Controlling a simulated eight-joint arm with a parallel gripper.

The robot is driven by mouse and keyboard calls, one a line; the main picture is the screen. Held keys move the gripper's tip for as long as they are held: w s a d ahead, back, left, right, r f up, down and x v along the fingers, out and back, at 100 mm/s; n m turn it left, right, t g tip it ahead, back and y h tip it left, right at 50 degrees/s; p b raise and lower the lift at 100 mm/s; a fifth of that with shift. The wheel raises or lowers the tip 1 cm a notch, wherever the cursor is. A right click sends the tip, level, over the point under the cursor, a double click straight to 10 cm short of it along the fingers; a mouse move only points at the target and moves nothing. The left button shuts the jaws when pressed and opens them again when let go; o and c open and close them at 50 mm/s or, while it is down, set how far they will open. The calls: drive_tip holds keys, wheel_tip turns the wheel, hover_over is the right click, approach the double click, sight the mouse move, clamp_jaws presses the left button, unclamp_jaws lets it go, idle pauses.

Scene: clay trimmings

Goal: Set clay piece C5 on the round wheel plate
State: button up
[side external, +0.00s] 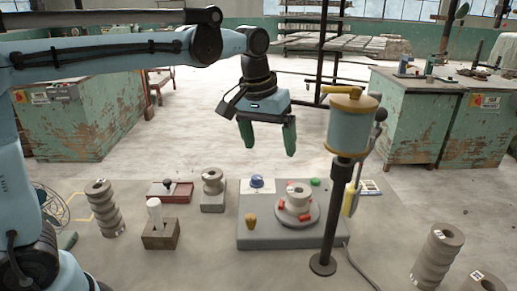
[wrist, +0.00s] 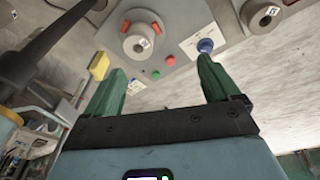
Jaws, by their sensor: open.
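The round wheel plate (side external: 292,222) sits on a grey base, with red blocks around its rim. A pale ring-shaped clay piece (side external: 298,194) with a small label stands on the plate; it also shows in the wrist view (wrist: 138,45). Another clay piece (side external: 212,182) stands on a grey block left of the base. The labels are too small to read, so I cannot tell which piece is C5. My gripper (side external: 270,150) is open and empty, high above the base. Its green fingers (wrist: 162,68) show apart in the wrist view.
A dark post with a blue canister (side external: 354,126) stands just right of the wheel. Clay stacks stand at left (side external: 104,207) and right (side external: 437,257). A blue dome button (side external: 257,182), a wooden knob (side external: 251,220) and a brown box with a white handle (side external: 160,233) are nearby.

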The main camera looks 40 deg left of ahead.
drive_tip(key=s+a+f+m+t, duration=0.1)
drive_tip(key=s+a+f+t, duration=0.1)
drive_tip(key=s, duration=0.5)
drive_tip(key=s+a+f+m+t, duration=0.2)
drive_tip(key=s+a+f, duration=0.2)
drive_tip(key=s+f, duration=0.2)
drive_tip(key=shift+s+f+t, duration=0.2)
drive_tip(key=shift+s+t, duration=0.2)
